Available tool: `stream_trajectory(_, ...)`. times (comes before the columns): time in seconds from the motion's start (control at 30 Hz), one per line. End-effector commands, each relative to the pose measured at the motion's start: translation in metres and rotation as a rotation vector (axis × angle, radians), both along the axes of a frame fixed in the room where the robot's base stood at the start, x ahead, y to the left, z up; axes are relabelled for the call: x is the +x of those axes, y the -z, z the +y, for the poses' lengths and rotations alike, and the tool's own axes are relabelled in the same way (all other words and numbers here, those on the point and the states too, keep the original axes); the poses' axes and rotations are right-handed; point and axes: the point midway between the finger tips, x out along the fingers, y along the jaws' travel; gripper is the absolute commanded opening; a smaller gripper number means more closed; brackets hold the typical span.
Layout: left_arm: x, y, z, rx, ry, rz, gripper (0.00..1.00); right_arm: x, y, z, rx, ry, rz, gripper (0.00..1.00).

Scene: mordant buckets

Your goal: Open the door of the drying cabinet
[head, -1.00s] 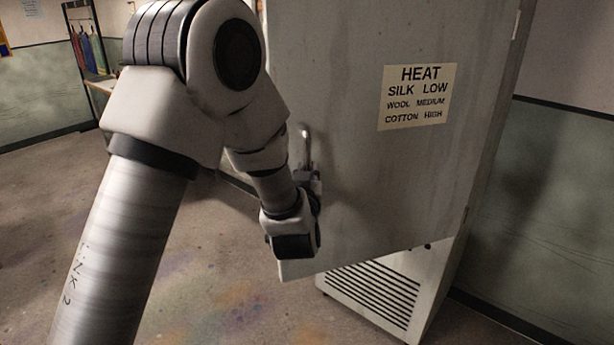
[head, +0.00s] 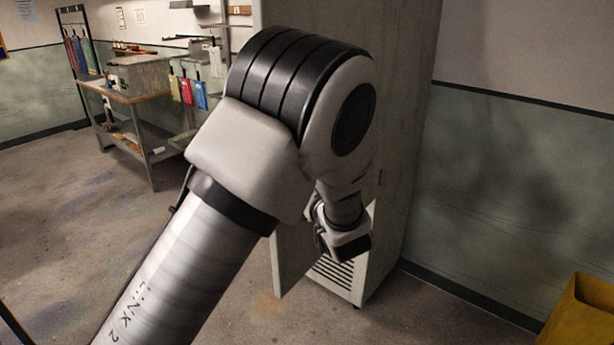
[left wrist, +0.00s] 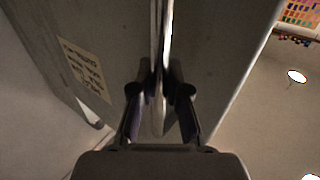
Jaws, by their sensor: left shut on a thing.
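The drying cabinet (head: 402,150) stands grey and tall in the middle of the head view, with a slatted vent (head: 335,274) low on its front. Its door (head: 290,262) stands ajar, seen at a steep angle and largely hidden behind my left arm. My left gripper (left wrist: 160,98) is shut on the door's upright handle (left wrist: 165,45), with one finger on each side of it in the left wrist view. A printed label (left wrist: 86,70) shows on a grey panel at left there. In the head view the fingertips and handle are hidden. My right gripper is not in view.
A workbench (head: 125,90) with a box and hanging coloured cloths stands at the back left. A yellow container (head: 585,315) is at the lower right. The wall (head: 500,170) is right of the cabinet. The floor (head: 70,230) at left is clear.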

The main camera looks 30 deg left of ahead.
Motion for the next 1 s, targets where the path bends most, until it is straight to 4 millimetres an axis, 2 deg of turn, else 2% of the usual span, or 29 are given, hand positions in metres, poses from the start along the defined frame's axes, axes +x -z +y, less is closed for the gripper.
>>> stream_trajectory(0.47,0.001,-0.002,0.000,0.002,-0.017,-0.004,0.00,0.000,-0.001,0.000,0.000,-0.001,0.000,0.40)
stream_trajectory(0.5,0.001,-0.002,0.000,0.002,-0.017,-0.004,0.25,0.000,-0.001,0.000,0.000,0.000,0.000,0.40)
stream_trajectory(0.53,0.001,-0.002,0.000,0.002,-0.017,-0.004,0.36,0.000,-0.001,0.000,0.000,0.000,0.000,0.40)
stream_trajectory(0.57,0.001,-0.002,0.000,0.002,-0.017,-0.004,0.41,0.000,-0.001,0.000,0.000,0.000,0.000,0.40)
stream_trajectory(0.87,0.001,-0.002,0.000,0.000,-0.016,-0.003,0.41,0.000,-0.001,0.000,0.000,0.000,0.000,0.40)
stream_trajectory(1.0,0.001,-0.018,0.000,0.001,-0.016,-0.007,0.41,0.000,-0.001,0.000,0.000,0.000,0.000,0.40)
